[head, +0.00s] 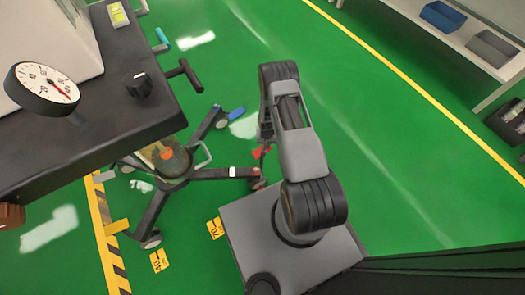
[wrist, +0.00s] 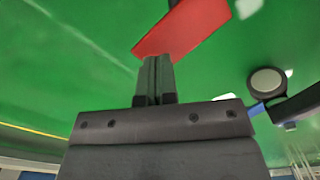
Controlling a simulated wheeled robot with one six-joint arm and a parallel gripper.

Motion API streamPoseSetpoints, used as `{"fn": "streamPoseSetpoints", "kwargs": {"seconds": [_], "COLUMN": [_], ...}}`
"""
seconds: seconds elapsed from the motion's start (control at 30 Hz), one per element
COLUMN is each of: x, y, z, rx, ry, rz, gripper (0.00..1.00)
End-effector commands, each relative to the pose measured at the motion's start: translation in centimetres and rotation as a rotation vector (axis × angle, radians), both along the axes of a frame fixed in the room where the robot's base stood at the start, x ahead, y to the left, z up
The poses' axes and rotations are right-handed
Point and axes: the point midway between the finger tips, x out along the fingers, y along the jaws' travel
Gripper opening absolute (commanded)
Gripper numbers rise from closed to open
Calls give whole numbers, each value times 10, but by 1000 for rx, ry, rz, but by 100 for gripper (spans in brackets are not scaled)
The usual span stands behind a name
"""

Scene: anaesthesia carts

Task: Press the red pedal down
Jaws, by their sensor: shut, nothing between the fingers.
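The red pedal (wrist: 182,28) is a flat red plate in the upper middle of the wrist view. In the head view a small part of the red pedal (head: 261,151) shows low by the cart's base, beside my arm, which hides the rest. My gripper (wrist: 158,60) is shut and empty, with its fingertips at the pedal's near edge in the wrist view. I cannot tell whether they touch it. In the head view my arm mostly hides the gripper.
The cart's legs (head: 210,173) with casters spread over the green floor. A blue pedal (head: 236,113) sits on another leg. The cart top (head: 115,95) with a dial gauge (head: 42,88) overhangs at left. A shelf with a blue bin (head: 442,16) stands at the upper right. Floor between is clear.

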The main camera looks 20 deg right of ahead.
Motion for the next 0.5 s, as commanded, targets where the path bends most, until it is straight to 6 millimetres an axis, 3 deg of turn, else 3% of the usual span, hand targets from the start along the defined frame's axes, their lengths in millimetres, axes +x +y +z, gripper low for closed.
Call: {"fn": "streamPoseSetpoints", "kwargs": {"seconds": [0.5], "x": [0], "y": [0], "z": [-9], "rx": [0], "ry": [0], "rz": [0], "gripper": [0]}}
